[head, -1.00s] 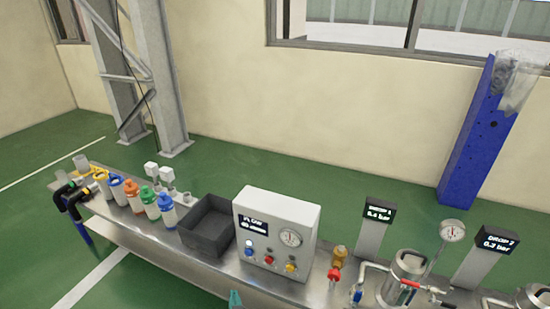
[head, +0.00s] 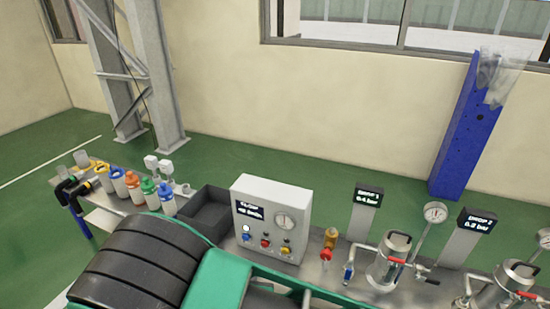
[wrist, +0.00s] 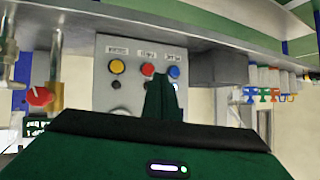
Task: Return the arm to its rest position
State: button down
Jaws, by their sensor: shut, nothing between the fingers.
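My arm, green with black ribbed bands (head: 145,265), crosses the lower left and middle of the head view, in front of the bench. Its gripper end cannot be made out there. In the wrist view, which is upside down, my gripper (wrist: 164,98) shows as dark green fingers closed together, with nothing held. They overlap the front of the grey control box, near its red and blue buttons. I cannot tell the gap to the box. The control box (head: 290,205) also stands on the bench in the head view.
A dark open bin (head: 205,215) and several coloured bottles (head: 133,187) stand left of the box. A brass valve with a red handle (head: 327,252), gauges and steel pots (head: 388,265) stand to the right. A blue column (head: 465,130) stands behind the bench.

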jog(key=w+d+r+m+g+h, duration=0.1)
jog(key=d+r, duration=0.3)
jog(key=d, duration=0.4)
jog(key=w+d+r+m+g+h, duration=0.2)
jog(key=w+d+r+h, duration=0.1)
jog(key=d, duration=0.4)
jog(key=w+d+r+m+g+h, duration=0.1)
jog(key=w+d+r+g, duration=0.1)
jog(key=d+r, duration=0.3)
jog(key=shift+w+d+m+h, duration=0.1)
jog(key=shift+d+m+h, duration=0.1)
jog(key=shift+d, duration=0.7)
jog(key=shift+w+d+m+h, duration=0.1)
jog(key=shift+d+h, duration=0.1)
jog(key=shift+d, duration=0.7)
jog(key=s+d+r+m+g+y, duration=0.1)
jog(key=s+d+r+g, duration=0.25)
jog(key=d, duration=0.55)
jog(key=s+d+r+m+g, duration=0.1)
jog(key=s+d+r+g, duration=0.1)
jog(key=s+d+r, duration=0.45)
jog(key=s+d+r+n+y, duration=0.1)
jog(key=s+d+r, duration=0.3)
jog(key=s, duration=0.6)
jog(key=s+d+r+n+g+y, duration=0.1)
jog(key=s+d+r+y, duration=0.3)
jog(key=s, duration=0.6)
jog(key=shift+d+r, duration=0.2)
jog(key=shift+r, duration=0.25)
